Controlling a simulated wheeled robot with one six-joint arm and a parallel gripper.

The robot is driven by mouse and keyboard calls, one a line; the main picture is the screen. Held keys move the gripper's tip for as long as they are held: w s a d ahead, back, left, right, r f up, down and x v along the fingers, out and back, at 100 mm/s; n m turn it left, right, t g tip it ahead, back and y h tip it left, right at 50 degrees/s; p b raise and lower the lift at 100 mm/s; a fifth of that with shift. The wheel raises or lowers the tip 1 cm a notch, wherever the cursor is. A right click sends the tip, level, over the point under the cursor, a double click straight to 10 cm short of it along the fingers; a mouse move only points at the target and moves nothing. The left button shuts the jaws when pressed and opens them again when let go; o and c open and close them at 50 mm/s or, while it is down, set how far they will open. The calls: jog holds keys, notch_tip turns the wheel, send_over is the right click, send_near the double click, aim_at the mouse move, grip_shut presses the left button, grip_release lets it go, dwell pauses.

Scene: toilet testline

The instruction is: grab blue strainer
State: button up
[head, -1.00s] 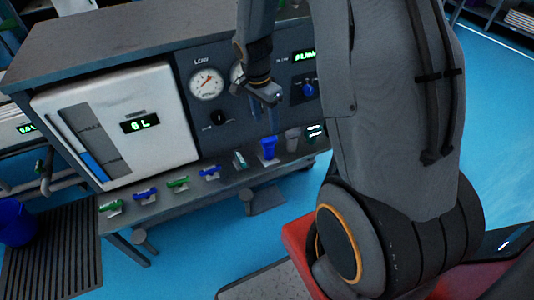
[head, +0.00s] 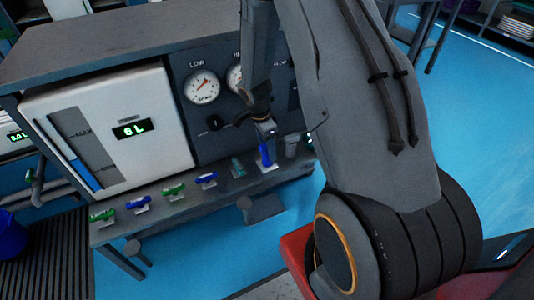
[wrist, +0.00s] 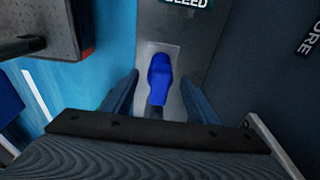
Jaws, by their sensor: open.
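In the wrist view the blue strainer (wrist: 159,80) shows ahead on a pale base plate. My two fingers (wrist: 158,98) are open, one to each side of its lower end in the picture. I cannot tell whether they touch it.
Green and blue handles (head: 174,189) line the ledge to the left. The panel with gauges (head: 202,88) rises behind. Blue floor lies in front.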

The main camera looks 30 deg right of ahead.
jog(key=shift+f, duration=0.2)
jog(key=c, duration=1.2)
